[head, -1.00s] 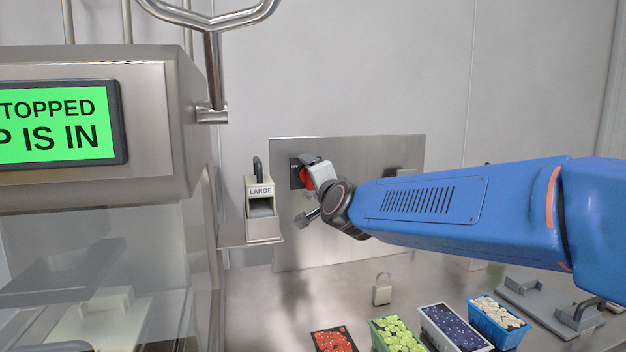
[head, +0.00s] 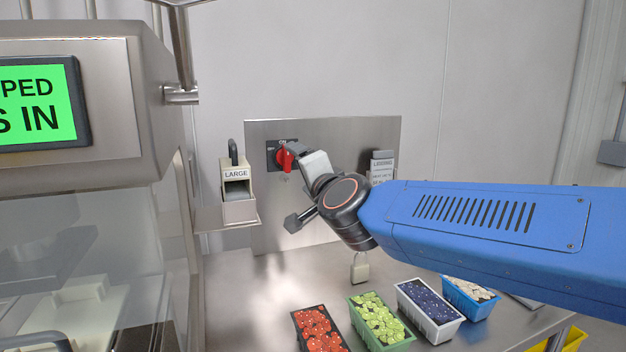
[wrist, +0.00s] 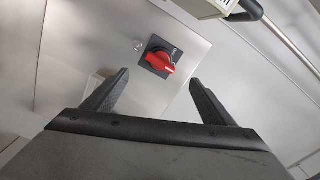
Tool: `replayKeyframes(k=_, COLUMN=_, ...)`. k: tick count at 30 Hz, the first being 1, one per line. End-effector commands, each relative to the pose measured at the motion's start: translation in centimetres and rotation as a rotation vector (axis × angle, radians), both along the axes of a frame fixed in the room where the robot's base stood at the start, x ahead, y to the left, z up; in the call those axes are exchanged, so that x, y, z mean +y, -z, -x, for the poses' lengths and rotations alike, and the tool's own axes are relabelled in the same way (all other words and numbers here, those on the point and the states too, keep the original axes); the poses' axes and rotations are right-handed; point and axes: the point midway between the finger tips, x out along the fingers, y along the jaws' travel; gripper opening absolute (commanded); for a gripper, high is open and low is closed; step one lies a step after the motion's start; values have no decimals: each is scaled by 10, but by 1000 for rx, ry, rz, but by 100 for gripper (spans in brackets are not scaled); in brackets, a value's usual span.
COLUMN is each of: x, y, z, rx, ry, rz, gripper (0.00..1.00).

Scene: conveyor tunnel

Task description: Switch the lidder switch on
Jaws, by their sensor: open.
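The lidder switch is a red rotary knob (head: 284,158) on a black square plate, set in a steel panel (head: 270,225). The plate has small white marks, one reading ON at the top. A finger covers part of the plate in the head view, and I cannot tell for sure which mark the knob points at. In the wrist view the whole knob (wrist: 159,62) shows, with its handle slanting. My gripper (head: 290,185) is open in front of the panel, slightly right of the knob. In the wrist view its fingers (wrist: 158,77) are apart, with the knob beyond and between them, not gripped.
A padlock-shaped thing (head: 360,268) is below my arm. Several filled punnets, including a red-fruit one (head: 318,330), line the counter front. A green display (head: 35,103) is at left.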

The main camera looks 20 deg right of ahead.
Motion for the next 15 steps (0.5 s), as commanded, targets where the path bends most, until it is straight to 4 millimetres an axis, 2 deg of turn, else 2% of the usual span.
replayKeyframes(k=6, x=1, y=-1, z=35, rx=-2, ry=-3, rz=-1, gripper=78)
replayKeyframes(k=15, x=0, y=0, z=66, rx=-1, ry=-2, rz=-1, gripper=78)
